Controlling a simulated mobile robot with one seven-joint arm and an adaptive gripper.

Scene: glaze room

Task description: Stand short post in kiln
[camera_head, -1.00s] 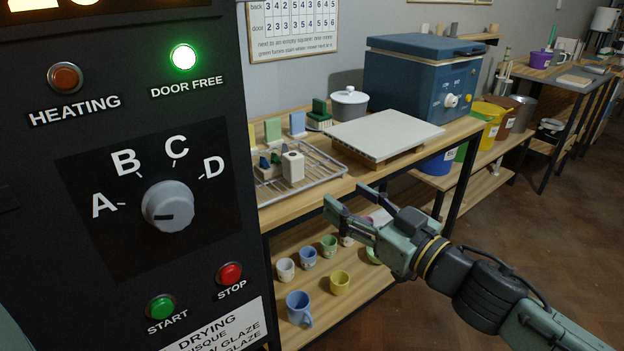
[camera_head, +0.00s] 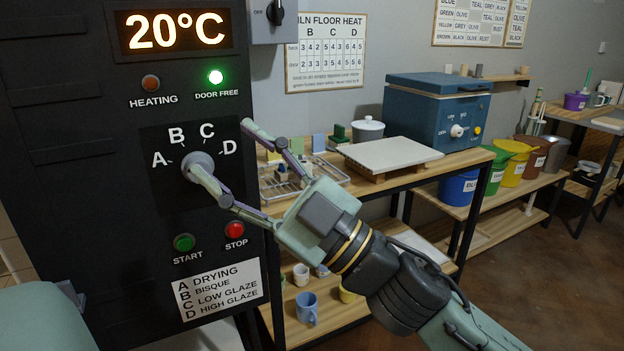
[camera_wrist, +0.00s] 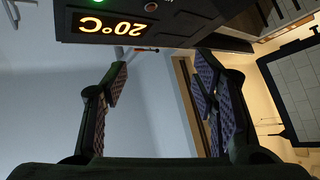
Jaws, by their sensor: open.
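My gripper (camera_head: 220,146) is open and empty, raised in front of the black control cabinet (camera_head: 70,130). One finger overlaps the grey dial in the picture; I cannot tell whether they touch. In the wrist view, the open fingers (camera_wrist: 162,70) have nothing between them. The kiln chamber cannot be made out in the head view. A wire rack (camera_head: 335,184) on the wooden bench holds small blocks or posts, partly hidden behind my gripper. I cannot tell which of them is the short post.
The cabinet display (camera_head: 175,29) reads 20°C and the DOOR FREE lamp (camera_head: 216,77) is lit green. A pale slab (camera_head: 390,154) and a blue box-shaped unit (camera_head: 436,112) stand on the bench. Cups sit on the shelf below. The floor at right is clear.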

